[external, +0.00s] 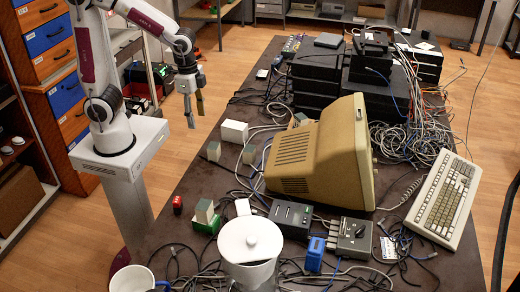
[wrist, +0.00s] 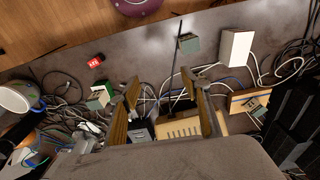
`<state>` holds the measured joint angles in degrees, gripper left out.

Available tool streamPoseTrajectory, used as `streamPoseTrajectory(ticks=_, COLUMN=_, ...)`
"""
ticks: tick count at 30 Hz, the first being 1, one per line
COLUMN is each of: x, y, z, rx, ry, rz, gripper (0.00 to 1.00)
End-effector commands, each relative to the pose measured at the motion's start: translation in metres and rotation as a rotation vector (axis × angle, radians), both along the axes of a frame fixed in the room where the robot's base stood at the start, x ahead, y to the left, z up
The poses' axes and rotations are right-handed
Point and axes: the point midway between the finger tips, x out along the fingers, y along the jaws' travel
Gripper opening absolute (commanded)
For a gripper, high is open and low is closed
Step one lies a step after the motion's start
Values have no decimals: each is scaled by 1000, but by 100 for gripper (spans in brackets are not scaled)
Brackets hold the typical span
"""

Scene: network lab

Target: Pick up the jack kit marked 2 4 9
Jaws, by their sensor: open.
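Several small grey-green blocks look like jack kits; I cannot read 2 4 9 on any. One stands alone near the table's left edge (external: 214,151) and shows at the top of the wrist view (wrist: 188,43). Another grey block (external: 249,153) stands by the monitor. A third (external: 204,210) stands on a green-and-white box (wrist: 97,99). A fourth, on a tan block, is right of centre in the wrist view (wrist: 257,101). My gripper (external: 194,108) is open and empty, raised near the table's left edge. Its two fingers also show in the wrist view (wrist: 163,88).
A white box (external: 234,131) stands behind the lone block. A beige monitor (external: 318,155), keyboard (external: 446,200), white pot (external: 250,245) and stacked black devices (external: 320,80) crowd the table. A small red item (wrist: 96,61) lies near the edge. Loose cables run between things.

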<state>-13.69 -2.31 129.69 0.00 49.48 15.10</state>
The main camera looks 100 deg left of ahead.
Motion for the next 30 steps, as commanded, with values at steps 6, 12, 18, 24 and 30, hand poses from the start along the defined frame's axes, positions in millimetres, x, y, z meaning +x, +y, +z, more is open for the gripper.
streamPoseTrajectory(ticks=6, x=20, y=18, z=-25, rx=-8, ry=50, rz=-102, gripper=47)
streamPoseTrajectory(ticks=12, x=38, y=34, z=-49, rx=-20, ry=85, rz=-220, gripper=47)
streamPoseTrajectory(ticks=18, x=55, y=51, z=-77, rx=-36, ry=112, rz=-364, gripper=47)
streamPoseTrajectory(ticks=24, x=72, y=69, z=-106, rx=-52, ry=129, rz=-542, gripper=47)
streamPoseTrajectory(ticks=30, x=90, y=84, z=-132, rx=-60, ry=129, rz=-745, gripper=47)
